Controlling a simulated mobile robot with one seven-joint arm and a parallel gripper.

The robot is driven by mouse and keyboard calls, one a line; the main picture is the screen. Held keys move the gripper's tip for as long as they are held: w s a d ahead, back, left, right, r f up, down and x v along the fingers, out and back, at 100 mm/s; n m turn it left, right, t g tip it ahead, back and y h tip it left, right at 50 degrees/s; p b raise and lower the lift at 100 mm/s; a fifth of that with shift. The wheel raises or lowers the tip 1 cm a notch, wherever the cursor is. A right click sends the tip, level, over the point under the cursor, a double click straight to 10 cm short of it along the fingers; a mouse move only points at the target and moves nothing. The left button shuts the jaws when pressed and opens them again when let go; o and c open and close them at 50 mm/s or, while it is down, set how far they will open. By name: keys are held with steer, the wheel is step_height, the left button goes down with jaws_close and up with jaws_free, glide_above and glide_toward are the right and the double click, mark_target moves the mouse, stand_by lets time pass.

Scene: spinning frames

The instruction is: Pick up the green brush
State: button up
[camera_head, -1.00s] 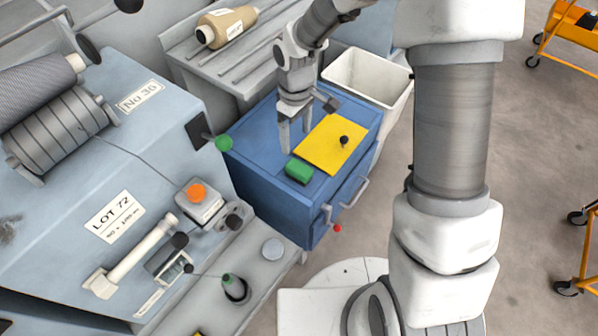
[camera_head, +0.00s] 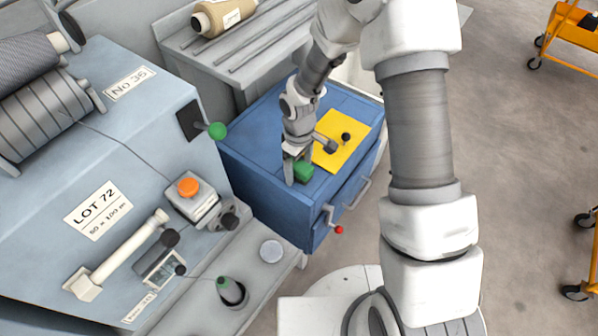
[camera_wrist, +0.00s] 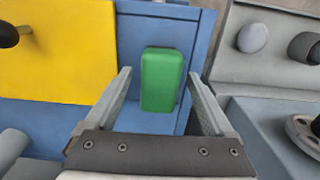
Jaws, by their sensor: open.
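The green brush (camera_head: 303,171) lies on the blue cabinet top, near its front corner and beside the yellow sheet. In the wrist view the green brush (camera_wrist: 161,79) is a rounded green block, lying lengthwise between the two fingers. My gripper (camera_head: 298,174) is over the brush, its fingers reaching down around it and hiding part of it. In the wrist view my gripper (camera_wrist: 160,87) is open, with a gap between each finger and the brush. I cannot tell how far the fingertips are above the cabinet top.
The yellow sheet (camera_head: 345,139) with a black knob (camera_head: 346,137) lies next to the brush on the blue cabinet (camera_head: 258,178). A grey machine with a green-knobbed lever (camera_head: 217,131) stands to the left. A bench with a yarn cone (camera_head: 224,16) is behind.

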mark_target(302, 167)
steer(key=shift+f, duration=0.15)
steer(key=shift+c, duration=0.3)
jaws_close()
steer(key=shift+r+p, duration=0.3)
steer(key=shift+r, duration=0.35)
steer(key=r, duration=0.1)
steer(key=r+p, duration=0.1)
steer(key=r, duration=0.1)
steer(key=shift+s+d+r, duration=0.25)
steer(key=shift+d+r, duration=0.1)
steer(key=s+d+r+p, duration=0.3)
steer(key=s+d+r, duration=0.3)
steer(key=s+d, duration=0.1)
steer(key=shift+s+d, duration=0.3)
steer(key=shift+d, duration=0.05)
